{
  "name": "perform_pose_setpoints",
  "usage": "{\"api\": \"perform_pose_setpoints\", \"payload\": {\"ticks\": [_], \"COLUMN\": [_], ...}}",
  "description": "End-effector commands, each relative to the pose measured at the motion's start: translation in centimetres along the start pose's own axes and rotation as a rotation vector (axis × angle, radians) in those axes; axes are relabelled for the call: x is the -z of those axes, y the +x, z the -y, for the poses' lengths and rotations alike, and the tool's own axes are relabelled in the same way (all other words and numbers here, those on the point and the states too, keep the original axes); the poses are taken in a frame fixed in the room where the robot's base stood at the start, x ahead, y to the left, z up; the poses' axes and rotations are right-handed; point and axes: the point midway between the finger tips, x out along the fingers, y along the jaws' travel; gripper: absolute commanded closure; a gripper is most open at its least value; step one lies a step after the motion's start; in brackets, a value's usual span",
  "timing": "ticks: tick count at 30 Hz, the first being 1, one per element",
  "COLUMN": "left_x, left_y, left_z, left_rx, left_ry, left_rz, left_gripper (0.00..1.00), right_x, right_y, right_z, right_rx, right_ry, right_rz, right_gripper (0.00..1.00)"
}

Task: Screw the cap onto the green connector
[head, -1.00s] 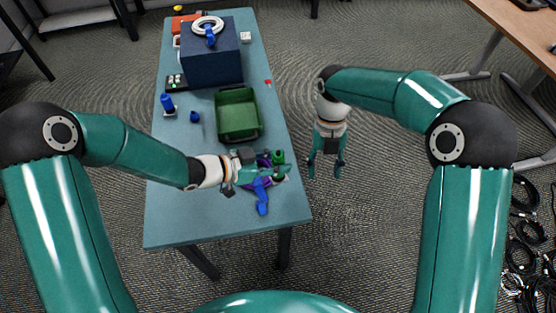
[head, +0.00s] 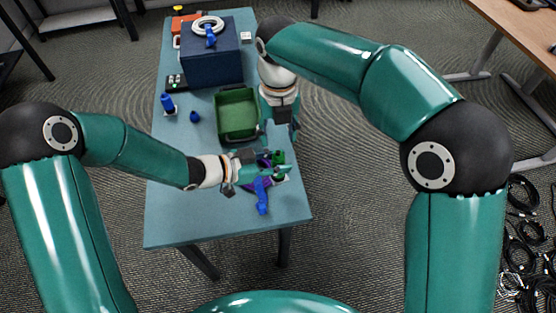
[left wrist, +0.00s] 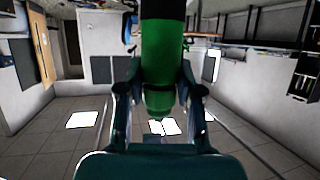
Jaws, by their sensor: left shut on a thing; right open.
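The green connector (head: 278,157) is over the near right part of the table. My left gripper (head: 268,171) is shut on it. In the left wrist view the green connector (left wrist: 163,70) stands upright between the two fingers, with a black part at its upper end. I cannot make out a separate cap for it. My right gripper (head: 281,134) is open, just beyond the green connector and beside the green bin's right edge. Its fingertips are partly unclear there.
The table (head: 190,217) is clear at its near left. A green bin (head: 220,118) stands mid-table. A blue connector (head: 168,104) and a small blue piece (head: 194,117) are left of it. A dark blue box (head: 210,65) with a white cable coil (head: 207,23) stands at the back.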

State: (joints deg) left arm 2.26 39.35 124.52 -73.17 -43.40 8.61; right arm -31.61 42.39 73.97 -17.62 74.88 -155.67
Motion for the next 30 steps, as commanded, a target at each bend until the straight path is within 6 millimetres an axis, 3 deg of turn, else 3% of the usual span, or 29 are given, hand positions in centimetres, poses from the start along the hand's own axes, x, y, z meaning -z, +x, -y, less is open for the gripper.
{"api": "perform_pose_setpoints", "payload": {"ticks": [16, 29, 30], "left_x": [0.1, 0.1, 0.0], "left_y": [0.0, 0.0, 0.0], "left_z": [0.0, 0.0, 0.0], "left_rx": [0.000, 0.000, 0.000], "left_ry": [0.001, 0.001, 0.001], "left_rz": [-0.001, -0.001, -0.001], "left_gripper": [1.00, 1.00, 1.00], "right_x": [0.0, 0.0, 0.0], "right_y": [6.8, 7.8, 7.8], "right_z": [0.0, 0.0, 0.0], "right_rx": [0.001, 0.000, 0.000], "right_ry": [0.000, 0.001, 0.001], "right_rz": [-0.003, -0.001, -0.001], "right_gripper": [0.48, 0.48, 0.51]}}
